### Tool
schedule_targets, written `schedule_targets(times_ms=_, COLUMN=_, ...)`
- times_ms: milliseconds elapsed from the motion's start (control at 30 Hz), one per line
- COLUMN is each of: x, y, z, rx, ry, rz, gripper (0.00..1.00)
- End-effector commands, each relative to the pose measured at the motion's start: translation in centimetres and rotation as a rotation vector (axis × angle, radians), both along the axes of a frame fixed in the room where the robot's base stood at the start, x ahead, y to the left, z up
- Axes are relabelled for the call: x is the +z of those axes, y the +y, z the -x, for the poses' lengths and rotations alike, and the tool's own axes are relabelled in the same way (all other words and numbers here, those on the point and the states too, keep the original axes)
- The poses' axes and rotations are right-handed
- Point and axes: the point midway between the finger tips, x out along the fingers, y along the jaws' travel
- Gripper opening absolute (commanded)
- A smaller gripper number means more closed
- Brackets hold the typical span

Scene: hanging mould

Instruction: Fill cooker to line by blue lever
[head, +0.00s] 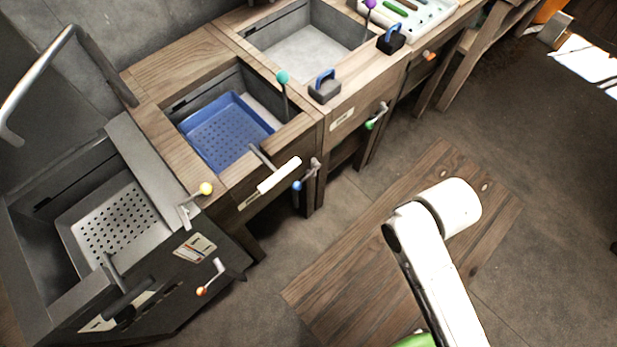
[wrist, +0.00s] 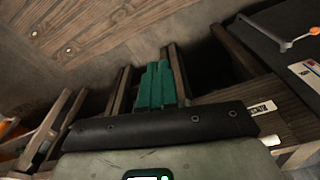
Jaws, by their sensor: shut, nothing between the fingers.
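I cannot make out a fill line or liquid. My gripper (wrist: 155,85) shows in the wrist view as teal fingers, shut and empty, apart from the units. It is not visible in the head view.
A blue perforated basket (head: 222,132) sits in the wooden unit's basin, with a white-handled bar (head: 279,175) in front. Levers have yellow (head: 206,188), orange (head: 201,291), teal (head: 282,77) and green (head: 369,125) knobs.

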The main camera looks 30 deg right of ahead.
Motion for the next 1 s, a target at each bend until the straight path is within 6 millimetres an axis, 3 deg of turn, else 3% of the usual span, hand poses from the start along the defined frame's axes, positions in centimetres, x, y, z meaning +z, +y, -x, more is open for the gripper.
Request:
schedule_targets(times_ms=167, x=-1.2, y=0.2, z=-4.2, rx=0.031, ry=-0.011, rz=-0.083, gripper=0.0)
schedule_targets(times_ms=300, x=-1.8, y=0.6, z=-8.8, rx=0.073, ry=-0.029, rz=-0.186, gripper=0.0)
schedule_targets(times_ms=600, x=-0.5, y=1.4, z=-18.1, rx=0.17, ry=-0.106, rz=-0.412, gripper=0.0)
schedule_targets(times_ms=800, x=0.9, y=1.8, z=-21.7, rx=0.215, ry=-0.15, rz=-0.504, gripper=0.0)
schedule_targets(times_ms=1000, x=1.4, y=1.9, z=-22.6, rx=0.228, ry=-0.163, rz=-0.533, gripper=0.0)
